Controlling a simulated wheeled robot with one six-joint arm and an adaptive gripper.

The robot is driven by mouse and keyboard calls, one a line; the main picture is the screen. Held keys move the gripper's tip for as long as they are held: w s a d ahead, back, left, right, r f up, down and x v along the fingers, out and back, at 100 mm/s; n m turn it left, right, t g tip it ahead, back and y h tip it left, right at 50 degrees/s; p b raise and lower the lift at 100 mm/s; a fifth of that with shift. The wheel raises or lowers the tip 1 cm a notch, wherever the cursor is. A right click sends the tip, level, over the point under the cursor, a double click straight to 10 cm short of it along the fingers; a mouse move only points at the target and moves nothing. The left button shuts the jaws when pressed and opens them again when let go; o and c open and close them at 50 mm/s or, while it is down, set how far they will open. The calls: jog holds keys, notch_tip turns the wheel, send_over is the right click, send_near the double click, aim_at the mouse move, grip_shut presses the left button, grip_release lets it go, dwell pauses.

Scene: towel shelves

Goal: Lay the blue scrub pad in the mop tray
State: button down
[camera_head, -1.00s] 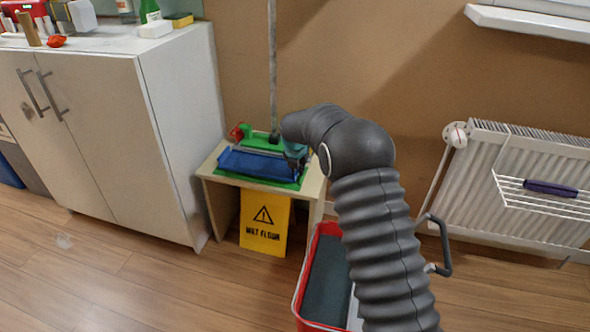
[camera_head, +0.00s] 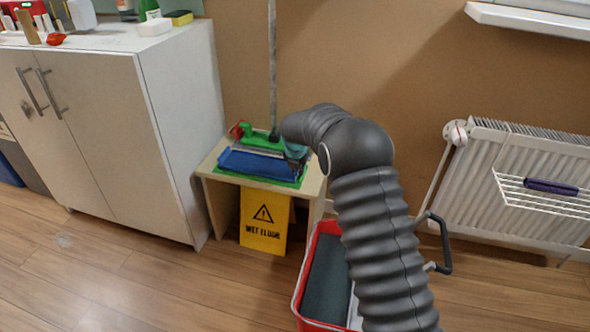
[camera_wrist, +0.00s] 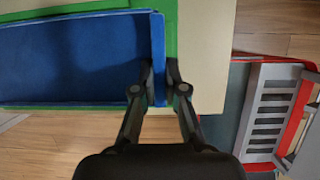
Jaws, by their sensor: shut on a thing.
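A blue tray (camera_head: 250,163) lies on a green mat on a small wooden stand. It fills the upper left of the wrist view (camera_wrist: 70,60), with a dark blue floor and raised rims. My gripper (camera_wrist: 159,72) is at its right end. Its fingers are on either side of a narrow upright blue strip (camera_wrist: 158,40) and shut on it. I cannot tell whether the strip is the scrub pad seen edge-on or the tray's end wall. No separate scrub pad shows clearly. In the head view my arm partly hides the gripper and the tray's right end.
A yellow wet-floor sign (camera_head: 264,222) stands under the stand's top. A red bucket (camera_head: 303,290) with a grey wringer (camera_wrist: 268,110) is on the floor to the right. A mop pole (camera_head: 272,70) rises behind the tray. A white cabinet (camera_head: 180,120) is at left.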

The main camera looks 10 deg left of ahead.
jog(key=shift+f, duration=0.35)
dwell(0.4)
jog(key=c, duration=1.2)
grip_release()
jog(key=shift+o, duration=0.2)
jog(key=shift+r, duration=0.1)
